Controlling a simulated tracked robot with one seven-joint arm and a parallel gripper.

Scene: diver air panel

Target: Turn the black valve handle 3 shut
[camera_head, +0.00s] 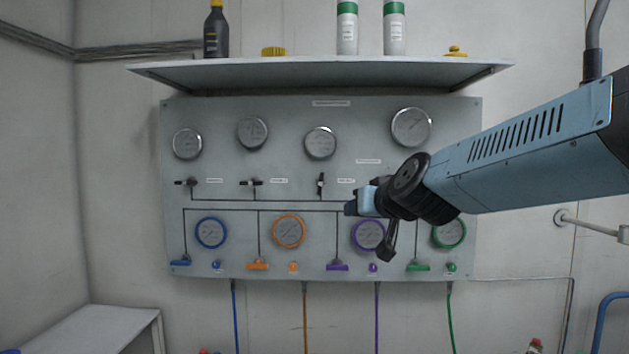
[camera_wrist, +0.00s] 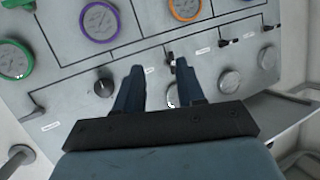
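Three black valve handles sit in a row on the grey panel (camera_head: 220,110). The third from the left (camera_head: 320,184) stands upright, while the first (camera_head: 190,183) and second (camera_head: 252,184) lie level. Their labels are too small to read. My gripper (camera_head: 352,207) is right of and slightly below the third handle. In the wrist view, the panel appears upside down, and my gripper (camera_wrist: 158,68) has its two fingers apart with nothing held between them. The third handle (camera_wrist: 171,60) shows near the right fingertip, partly behind it; contact cannot be told.
Round gauges sit above and below the handles. A round black knob (camera_wrist: 103,87) is left of my fingers in the wrist view. Coloured handles, such as the purple one (camera_head: 338,267), line the panel's bottom. A shelf (camera_head: 320,74) with bottles juts out above.

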